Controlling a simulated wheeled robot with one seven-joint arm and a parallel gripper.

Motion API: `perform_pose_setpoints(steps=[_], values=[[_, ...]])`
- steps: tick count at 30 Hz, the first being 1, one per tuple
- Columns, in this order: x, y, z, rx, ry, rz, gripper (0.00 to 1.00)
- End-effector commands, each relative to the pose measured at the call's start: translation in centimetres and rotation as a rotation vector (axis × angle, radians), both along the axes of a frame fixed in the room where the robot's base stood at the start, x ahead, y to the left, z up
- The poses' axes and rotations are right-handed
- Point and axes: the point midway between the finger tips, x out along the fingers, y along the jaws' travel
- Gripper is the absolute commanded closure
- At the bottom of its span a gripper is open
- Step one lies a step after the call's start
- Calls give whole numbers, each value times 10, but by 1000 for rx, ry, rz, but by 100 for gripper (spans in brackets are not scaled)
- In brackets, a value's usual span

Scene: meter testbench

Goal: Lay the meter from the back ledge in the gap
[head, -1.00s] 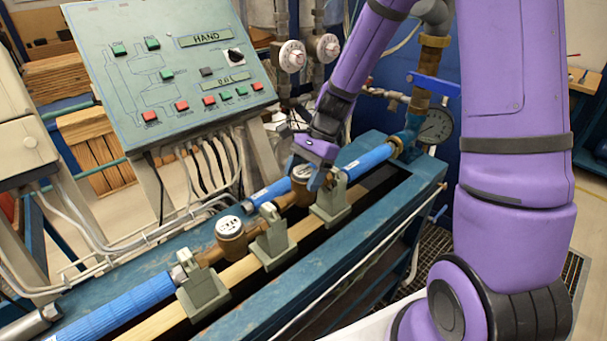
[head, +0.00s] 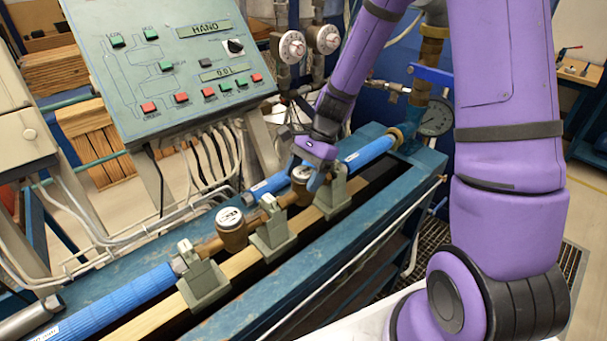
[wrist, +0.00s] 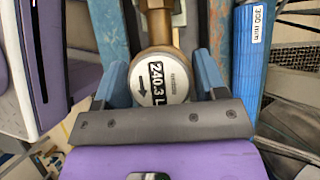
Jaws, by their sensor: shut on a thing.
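The held meter (head: 302,174) is a brass body with a round white face, lying in line with the bench's row of fittings. My gripper (head: 313,180) is shut on it from above, with a blue finger on each side. In the wrist view the meter (wrist: 160,82) sits between the fingers of my gripper (wrist: 160,78), its face reading 240.3 L with an arrow. It is at the gap between the middle grey stand (head: 272,240) and the far grey stand (head: 333,193). I cannot tell whether it touches both stands. The meter's underside is hidden.
A second brass meter (head: 231,226) sits between the near grey stand (head: 203,283) and the middle one. A blue pipe (head: 105,305) lies at the near end, another (head: 368,153) at the far end. The control panel (head: 165,65) rises behind the bench.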

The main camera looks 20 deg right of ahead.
Motion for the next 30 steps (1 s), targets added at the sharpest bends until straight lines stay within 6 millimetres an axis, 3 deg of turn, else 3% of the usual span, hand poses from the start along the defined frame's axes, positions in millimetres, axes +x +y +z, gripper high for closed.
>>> perform_pose_setpoints(steps=[30], values=[[0,0,-6,1,0,0,83]])
